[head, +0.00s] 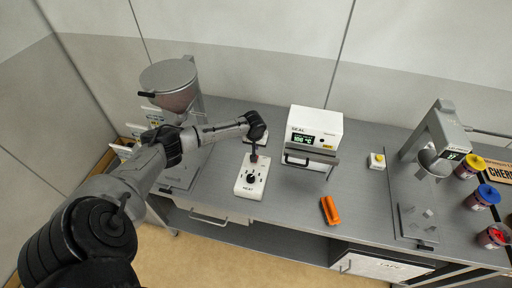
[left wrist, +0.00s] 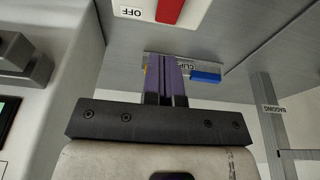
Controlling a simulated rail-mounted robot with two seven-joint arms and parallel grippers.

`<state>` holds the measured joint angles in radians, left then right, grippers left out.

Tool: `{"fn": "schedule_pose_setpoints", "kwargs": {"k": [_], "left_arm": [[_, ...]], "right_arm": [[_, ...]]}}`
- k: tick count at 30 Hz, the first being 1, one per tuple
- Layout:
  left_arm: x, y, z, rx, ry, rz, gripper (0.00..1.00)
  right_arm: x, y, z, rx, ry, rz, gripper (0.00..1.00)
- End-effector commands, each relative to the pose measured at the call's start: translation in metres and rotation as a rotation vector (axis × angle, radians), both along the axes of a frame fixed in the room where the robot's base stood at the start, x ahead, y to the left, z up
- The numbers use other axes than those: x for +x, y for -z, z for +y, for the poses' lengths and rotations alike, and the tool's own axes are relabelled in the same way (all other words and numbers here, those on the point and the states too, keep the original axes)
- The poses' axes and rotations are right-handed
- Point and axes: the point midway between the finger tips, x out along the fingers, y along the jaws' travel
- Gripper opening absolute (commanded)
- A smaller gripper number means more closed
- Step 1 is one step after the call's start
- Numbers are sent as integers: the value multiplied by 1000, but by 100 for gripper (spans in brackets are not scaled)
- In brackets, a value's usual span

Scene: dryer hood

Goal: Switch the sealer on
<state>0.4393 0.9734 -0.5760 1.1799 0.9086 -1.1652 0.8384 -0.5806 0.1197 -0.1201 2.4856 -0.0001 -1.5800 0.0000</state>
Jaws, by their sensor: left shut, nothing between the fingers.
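The sealer (head: 313,125) is a white box marked SEAL with a lit green display, standing at the middle of the bench. A white box (head: 251,178) with a black knob and the label HEAT lies to its front left. Another white plate (head: 264,137) lies behind that, mostly hidden by my left arm. My left gripper (head: 254,157) points down over the far end of the HEAT box. In the left wrist view its purple fingers (left wrist: 172,68) are shut and empty. A red switch (left wrist: 170,10) on a white panel marked OFF (left wrist: 131,12) shows beyond them, cut by the frame edge.
An orange tool (head: 330,210) lies right of the HEAT box. A hopper (head: 170,82) stands at left. Bare bench lies around the orange tool.

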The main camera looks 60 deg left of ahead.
Motion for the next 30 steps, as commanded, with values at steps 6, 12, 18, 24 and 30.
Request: {"fn": "schedule_pose_setpoints", "kwargs": {"k": [6, 12, 18, 24, 30], "left_arm": [[-4, -41, -3, 3, 2, -1, 0], [-6, -67, -5, 3, 1, 0, 0], [-7, -80, -6, 1, 0, 0, 0], [-8, -82, -6, 1, 0, 1, 0], [-8, -82, -7, 1, 0, 1, 0]], "right_arm": [[0, 8, 1, 3, 3, 6, 43], [0, 10, 1, 3, 3, 6, 43], [0, 10, 1, 3, 3, 6, 43], [0, 10, 0, -1, 0, 6, 43], [0, 10, -2, -6, -3, 5, 43]]}}
